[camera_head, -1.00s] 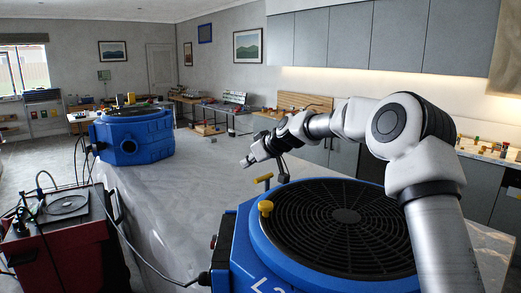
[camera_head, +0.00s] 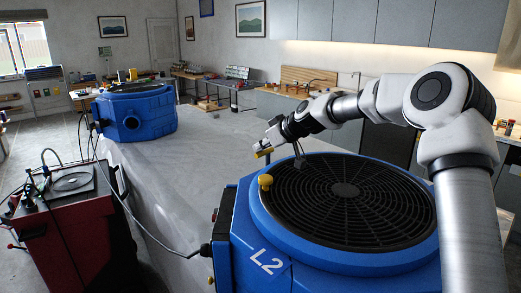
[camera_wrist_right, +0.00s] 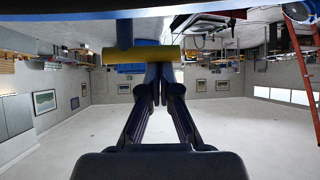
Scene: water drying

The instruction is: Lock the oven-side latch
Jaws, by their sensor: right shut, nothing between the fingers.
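I cannot tell which one is the oven-side latch. My left gripper is not in view.
The black round grille (camera_head: 345,215) covers the top of the unit, below my right arm. A second blue unit (camera_head: 135,118) stands on the far left of the grey surface (camera_head: 185,185). A red cabinet (camera_head: 70,230) with cables is at left. The surface between is mostly clear.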

